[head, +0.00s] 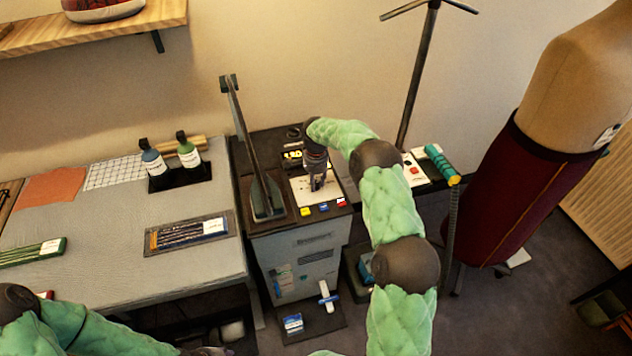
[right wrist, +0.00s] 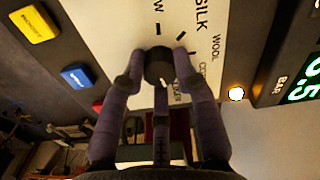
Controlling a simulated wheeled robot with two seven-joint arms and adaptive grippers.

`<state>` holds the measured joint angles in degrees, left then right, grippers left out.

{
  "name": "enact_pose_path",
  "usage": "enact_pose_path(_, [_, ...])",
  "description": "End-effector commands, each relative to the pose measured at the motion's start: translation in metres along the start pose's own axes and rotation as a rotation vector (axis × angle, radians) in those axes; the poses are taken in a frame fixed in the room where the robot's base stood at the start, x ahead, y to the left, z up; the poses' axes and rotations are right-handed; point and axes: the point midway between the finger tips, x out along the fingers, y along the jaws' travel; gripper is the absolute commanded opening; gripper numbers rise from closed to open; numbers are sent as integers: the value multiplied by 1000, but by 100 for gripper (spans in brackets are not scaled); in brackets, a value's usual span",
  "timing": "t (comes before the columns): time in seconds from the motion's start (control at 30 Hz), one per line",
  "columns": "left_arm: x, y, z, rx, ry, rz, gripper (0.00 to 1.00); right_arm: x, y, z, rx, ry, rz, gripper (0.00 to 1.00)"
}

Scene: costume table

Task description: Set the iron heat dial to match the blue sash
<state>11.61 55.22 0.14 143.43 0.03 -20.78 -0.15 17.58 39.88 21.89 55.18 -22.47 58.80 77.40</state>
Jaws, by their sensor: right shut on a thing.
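The heat dial (right wrist: 158,68) is a round black knob on a white panel (right wrist: 140,24) with fabric names; SILK and WOOL are readable, other labels are partly covered. A pale mark shows on the knob's lower edge, towards the partly covered labels. My right gripper (head: 318,182) is down at this panel on the ironing station; in the right wrist view its purple fingers (right wrist: 158,84) close around the knob. My left gripper (head: 208,351) is barely in the head view at the bottom edge, its fingers unclear. I cannot pick out the blue sash with certainty.
An upright iron-shaped piece (head: 264,195) stands left of the panel. Yellow, blue and red buttons (head: 323,207) line its front. A grey table (head: 110,245) with bottles (head: 188,152) is at left. A dress form in dark red (head: 525,195) stands at right.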

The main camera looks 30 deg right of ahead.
Motion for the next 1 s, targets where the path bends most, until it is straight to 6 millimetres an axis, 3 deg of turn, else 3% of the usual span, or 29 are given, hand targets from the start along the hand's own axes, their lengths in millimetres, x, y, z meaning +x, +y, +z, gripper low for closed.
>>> enact_pose_path(0.4, [0, 0, 0, 0, 0, 0, 40, 0, 0, 0, 9, 0, -1, 0])
enact_pose_path(0.43, [0, 0, 0, 0, 0, 0, 40, 0, 0, 0, 9, 0, -1, 34])
enact_pose_path(0.5, [0, 0, 0, 0, 0, 0, 40, 0, 0, 0, 9, 0, -1, 53])
enact_pose_path(0.87, [0, 0, 0, 0, 0, 0, 40, -1, 0, 0, 8, 0, -1, 54])
enact_pose_path(1.0, [0, 0, 0, 0, 0, 0, 40, -13, -1, 0, 8, 1, -2, 54])
